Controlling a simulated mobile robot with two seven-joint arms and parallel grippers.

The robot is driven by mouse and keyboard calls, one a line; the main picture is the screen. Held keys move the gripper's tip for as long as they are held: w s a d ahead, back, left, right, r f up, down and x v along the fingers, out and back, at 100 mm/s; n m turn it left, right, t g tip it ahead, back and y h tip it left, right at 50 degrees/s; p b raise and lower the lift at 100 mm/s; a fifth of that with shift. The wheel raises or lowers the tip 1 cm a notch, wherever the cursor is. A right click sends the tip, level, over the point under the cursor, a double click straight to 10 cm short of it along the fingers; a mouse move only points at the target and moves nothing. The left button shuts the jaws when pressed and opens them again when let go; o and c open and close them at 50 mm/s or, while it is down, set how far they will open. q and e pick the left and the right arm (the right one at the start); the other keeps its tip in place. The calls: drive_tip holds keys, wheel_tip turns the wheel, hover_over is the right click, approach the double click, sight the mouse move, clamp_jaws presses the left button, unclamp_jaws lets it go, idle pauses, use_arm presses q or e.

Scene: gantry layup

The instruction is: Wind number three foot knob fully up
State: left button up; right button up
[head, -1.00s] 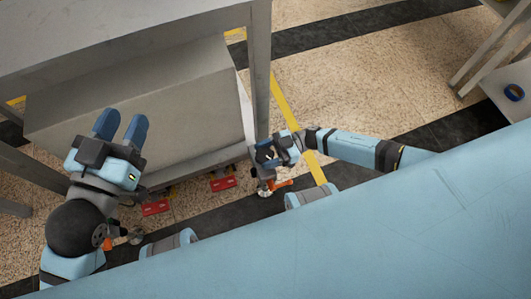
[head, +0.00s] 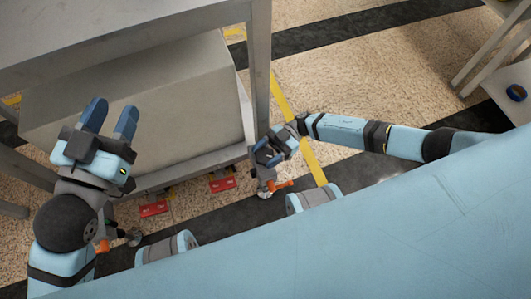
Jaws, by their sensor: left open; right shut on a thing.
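A table leg (head: 261,75) stands at centre, with a metal foot (head: 264,192) and an orange lever (head: 282,185) at its bottom. My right gripper (head: 266,158) is low beside this leg, just above the foot. It is shut on what appears to be the foot knob, which the gripper mostly hides. I see no number on it. My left gripper (head: 111,117) is open and empty, fingers pointing up the picture, in front of the table's lower box. A second foot (head: 133,237), with an orange part (head: 103,246), shows below it, partly hidden by my arm.
Two red blocks (head: 153,209) (head: 222,184) sit on the floor under the table's edge. A grey box (head: 140,110) fills the table's lower level.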

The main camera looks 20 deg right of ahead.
drive_tip(key=shift+a, duration=0.15)
drive_tip(key=o, duration=0.9)
use_arm(q)
drive_tip(key=shift+s+f, duration=0.1)
drive_tip(key=shift+f, duration=0.05)
use_arm(e)
drive_tip(key=shift+o, duration=0.2)
use_arm(q)
drive_tip(key=shift+s+d+f+n+g+y+p, duration=0.15)
drive_tip(key=shift+s+d+n+g+y+p, duration=0.15)
drive_tip(key=shift+n+p, duration=0.55)
use_arm(e)
drive_tip(key=v, duration=1.4)
drive_tip(key=shift+s+a, duration=0.1)
drive_tip(key=shift+s, duration=0.05)
